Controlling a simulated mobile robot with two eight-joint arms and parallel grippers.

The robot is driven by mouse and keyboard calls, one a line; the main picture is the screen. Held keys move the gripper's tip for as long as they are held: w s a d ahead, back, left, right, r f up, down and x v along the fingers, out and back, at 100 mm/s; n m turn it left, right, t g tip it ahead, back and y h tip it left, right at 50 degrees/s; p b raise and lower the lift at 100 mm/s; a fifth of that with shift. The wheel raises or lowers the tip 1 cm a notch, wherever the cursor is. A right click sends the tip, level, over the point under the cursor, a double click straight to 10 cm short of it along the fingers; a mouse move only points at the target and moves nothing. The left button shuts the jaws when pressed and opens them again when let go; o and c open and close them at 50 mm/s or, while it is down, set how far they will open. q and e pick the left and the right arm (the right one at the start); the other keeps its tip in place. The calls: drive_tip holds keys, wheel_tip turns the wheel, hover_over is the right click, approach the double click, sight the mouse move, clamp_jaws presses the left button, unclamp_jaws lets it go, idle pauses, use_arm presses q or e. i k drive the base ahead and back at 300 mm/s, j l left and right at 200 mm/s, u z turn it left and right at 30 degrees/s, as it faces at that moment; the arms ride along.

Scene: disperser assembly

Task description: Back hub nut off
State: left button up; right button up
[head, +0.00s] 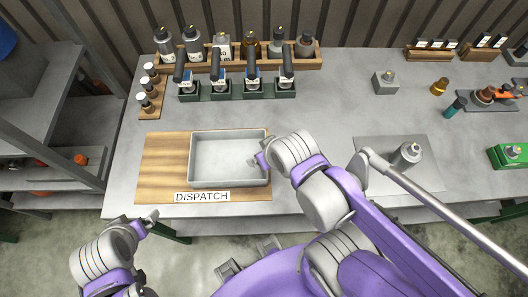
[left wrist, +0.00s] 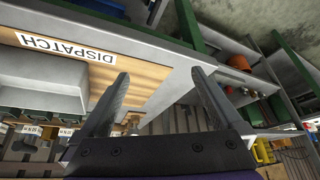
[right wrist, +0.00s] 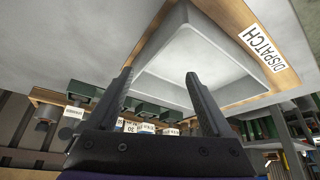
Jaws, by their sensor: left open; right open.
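No part is clearly recognisable as the hub nut. A grey cylinder with a small yellow top (head: 407,154) stands upright on a grey mat (head: 376,172) at the right. A grey block with a small knob (head: 386,82) and an amber piece (head: 439,86) stand behind it. My right gripper (head: 257,162) is open and empty over the right side of the dispatch tray (head: 229,184); its spread fingers (right wrist: 158,73) show in the right wrist view. My left gripper (head: 150,217) is open and empty off the table's front left; its fingers (left wrist: 160,74) show in the left wrist view.
The tray is empty on a wooden board (head: 160,160) labelled DISPATCH. Behind are a green rack (head: 238,97) of dark-handled tools and a wooden bottle rack (head: 317,58). At right are an orange-topped assembly (head: 487,94) and a green box (head: 508,157).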

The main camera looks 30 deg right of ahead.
sight(414, 150)
drive_tip(key=z, duration=0.5)
drive_tip(key=k+l+z, duration=0.1)
drive_tip(key=z, duration=0.4)
drive_tip(key=l+z, duration=0.15)
drive_tip(key=z, duration=0.35)
drive_tip(key=l+z, duration=0.1)
drive_tip(key=z, duration=0.35)
drive_tip(key=l+z, duration=0.15)
drive_tip(key=z, duration=0.35)
